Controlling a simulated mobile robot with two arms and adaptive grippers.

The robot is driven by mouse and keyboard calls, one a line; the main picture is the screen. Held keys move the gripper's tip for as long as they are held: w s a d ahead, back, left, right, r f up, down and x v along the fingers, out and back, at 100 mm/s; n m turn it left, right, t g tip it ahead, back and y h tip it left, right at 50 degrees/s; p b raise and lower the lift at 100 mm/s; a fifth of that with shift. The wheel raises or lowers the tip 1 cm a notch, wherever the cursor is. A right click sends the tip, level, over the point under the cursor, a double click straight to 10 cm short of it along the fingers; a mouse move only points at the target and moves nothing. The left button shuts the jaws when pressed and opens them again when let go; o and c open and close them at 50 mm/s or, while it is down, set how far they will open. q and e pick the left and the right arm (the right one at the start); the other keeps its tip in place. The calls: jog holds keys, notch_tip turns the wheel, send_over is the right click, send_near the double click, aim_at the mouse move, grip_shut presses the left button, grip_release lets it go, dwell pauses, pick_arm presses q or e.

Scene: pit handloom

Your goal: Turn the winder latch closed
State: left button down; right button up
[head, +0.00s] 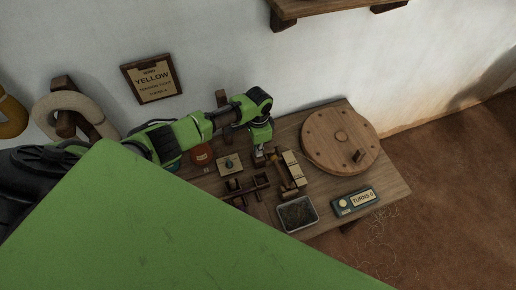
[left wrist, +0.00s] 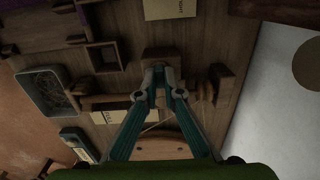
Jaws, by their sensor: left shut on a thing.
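My left gripper (head: 259,155) reaches down to the wooden workbench (head: 395,188), left of the round winder wheel (head: 322,140). In the left wrist view, my left gripper (left wrist: 160,78) has its fingertips close together on a small dark wooden piece (left wrist: 160,57), which looks like the winder latch. The fingers partly hide it, so I cannot tell how far it is turned. The wheel's edge (left wrist: 160,147) shows below, between the fingers. My right gripper is in neither view.
A counter reading "TURNS 0" (head: 355,202) and a grey tray (head: 297,214) stand at the bench's front. A small wooden rack (head: 246,190) and pale labelled blocks (head: 293,169) lie near the gripper. A "YELLOW" sign (head: 152,80) hangs on the wall.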

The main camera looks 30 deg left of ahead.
pick_arm(q)
jog(key=c, duration=2.2)
grip_release()
notch_tip(320, 180, up, 12)
jog(key=shift+r, duration=0.1)
